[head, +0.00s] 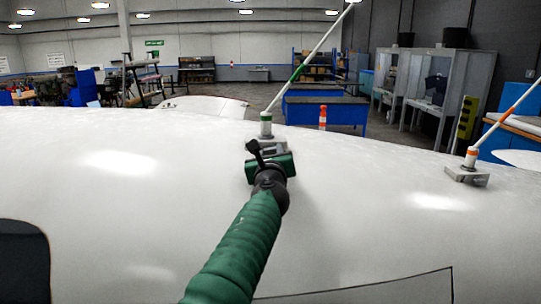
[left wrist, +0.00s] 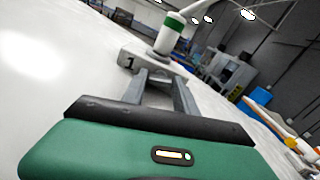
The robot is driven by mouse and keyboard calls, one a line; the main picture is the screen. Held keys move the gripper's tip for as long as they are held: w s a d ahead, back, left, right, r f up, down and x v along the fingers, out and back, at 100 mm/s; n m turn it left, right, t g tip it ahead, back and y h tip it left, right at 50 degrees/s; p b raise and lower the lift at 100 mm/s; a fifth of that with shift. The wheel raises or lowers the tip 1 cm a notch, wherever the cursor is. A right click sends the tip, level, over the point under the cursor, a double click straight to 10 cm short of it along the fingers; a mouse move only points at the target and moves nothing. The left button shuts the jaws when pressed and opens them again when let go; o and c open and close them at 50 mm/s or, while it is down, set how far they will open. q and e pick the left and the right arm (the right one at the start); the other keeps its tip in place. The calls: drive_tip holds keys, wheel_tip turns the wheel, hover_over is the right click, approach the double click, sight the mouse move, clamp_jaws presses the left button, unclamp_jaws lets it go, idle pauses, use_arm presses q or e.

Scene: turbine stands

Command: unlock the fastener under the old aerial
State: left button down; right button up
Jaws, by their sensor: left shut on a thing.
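A white aerial with green bands (head: 299,72) leans up to the right from a grey base (head: 270,146) on the white curved surface. The base also shows in the left wrist view (left wrist: 130,62), with a small dark mark on its side. My left gripper (left wrist: 163,76) reaches the near side of this base, and its two grey fingers are shut on the fastener there. The fastener itself is hidden between the fingertips. In the head view my green left arm covers the front of the base. A second aerial with orange bands (head: 513,107) stands on its own base at the right. My right gripper is not in view.
The white curved surface (head: 110,200) fills the foreground and is clear around the two aerials. Beyond it stand a blue table (head: 325,112), an orange and white post (head: 323,117), grey cabinets (head: 440,85) and a workbench at the far right.

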use_arm(q)
drive_tip(key=c, duration=1.1)
unclamp_jaws()
drive_tip(key=shift+r, duration=0.1)
drive_tip(key=shift+o, duration=0.7)
drive_tip(key=shift+s+d, duration=0.1)
